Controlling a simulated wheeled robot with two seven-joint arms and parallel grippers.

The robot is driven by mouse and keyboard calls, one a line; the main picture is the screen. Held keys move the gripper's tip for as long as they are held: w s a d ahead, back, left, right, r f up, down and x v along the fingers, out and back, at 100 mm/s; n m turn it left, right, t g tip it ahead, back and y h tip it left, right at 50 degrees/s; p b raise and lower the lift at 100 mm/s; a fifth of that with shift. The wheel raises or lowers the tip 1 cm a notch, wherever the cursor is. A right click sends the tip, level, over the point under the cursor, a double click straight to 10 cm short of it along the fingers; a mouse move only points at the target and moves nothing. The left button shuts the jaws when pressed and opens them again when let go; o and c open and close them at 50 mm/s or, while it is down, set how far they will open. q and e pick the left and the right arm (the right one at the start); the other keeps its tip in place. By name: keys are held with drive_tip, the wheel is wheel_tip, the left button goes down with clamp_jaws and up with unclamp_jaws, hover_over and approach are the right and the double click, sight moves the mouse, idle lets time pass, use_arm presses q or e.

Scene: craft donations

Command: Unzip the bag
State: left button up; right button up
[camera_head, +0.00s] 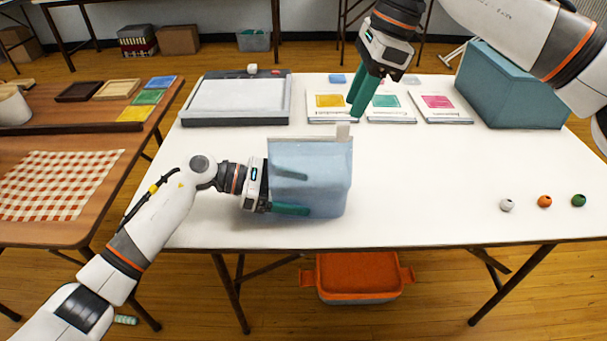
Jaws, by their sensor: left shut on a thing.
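The bag (325,185) is a translucent pale blue pouch standing upright near the front middle of the white table. A small pale tab (343,132) sticks up at its top right corner. My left gripper (300,192) reaches in from the left and is shut on the bag, with one green finger in front of its lower part and the other seen faintly through it. My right gripper (357,109) points down above and behind the bag's top right corner, apart from the tab. Its green fingers overlap in this view, so their gap is unclear.
Behind the bag lie a grey-framed board (237,103) and several cards with coloured squares (437,103). A teal box (510,95) stands at the back right. Three small balls, white (506,205), orange (545,201) and green (578,200), lie front right. The table between is clear.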

sight(344, 123)
drive_tip(key=shift+x, duration=1.95)
drive_tip(key=shift+a+f, duration=0.15)
clamp_jaws()
drive_tip(key=shift+a, duration=0.1)
drive_tip(key=shift+s+a, duration=0.15)
drive_tip(key=shift+a, duration=4.7)
drive_tip(key=shift+o, duration=0.8)
unclamp_jaws()
drive_tip(key=shift+c, duration=0.8)
